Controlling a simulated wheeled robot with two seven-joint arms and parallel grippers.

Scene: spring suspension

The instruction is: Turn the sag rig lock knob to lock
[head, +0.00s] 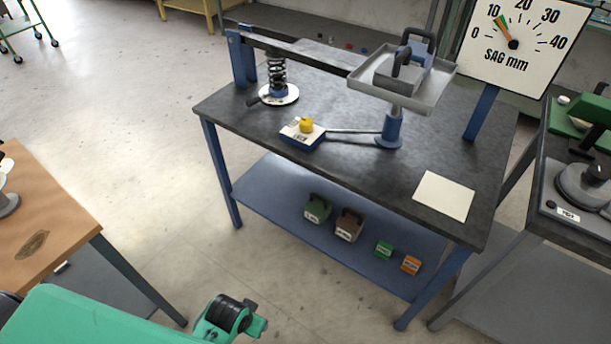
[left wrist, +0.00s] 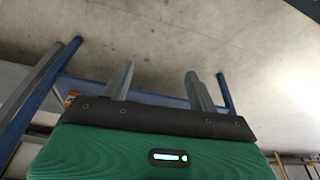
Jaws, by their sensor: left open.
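The yellow lock knob (head: 306,125) sits on top of a small blue and white box (head: 303,135) on the dark bench. The label on the box is too small to read, and so is the knob's setting. A metal bar (head: 352,131) runs from the box to the blue post (head: 391,130) under a tray. My left gripper (left wrist: 160,84) shows in the left wrist view with its two fingers apart and nothing between them. In the head view my green left arm is at the bottom left, well apart from the knob, and its fingers cannot be made out. My right gripper is not in view.
The bench (head: 350,165) carries a coil spring (head: 276,72) on a white disc and a tray (head: 437,92) with a handled weight (head: 406,75). The sag dial (head: 540,40) needle points just past 10. Weights and boxes lie on the blue shelf (head: 280,185). Floor before the bench is clear.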

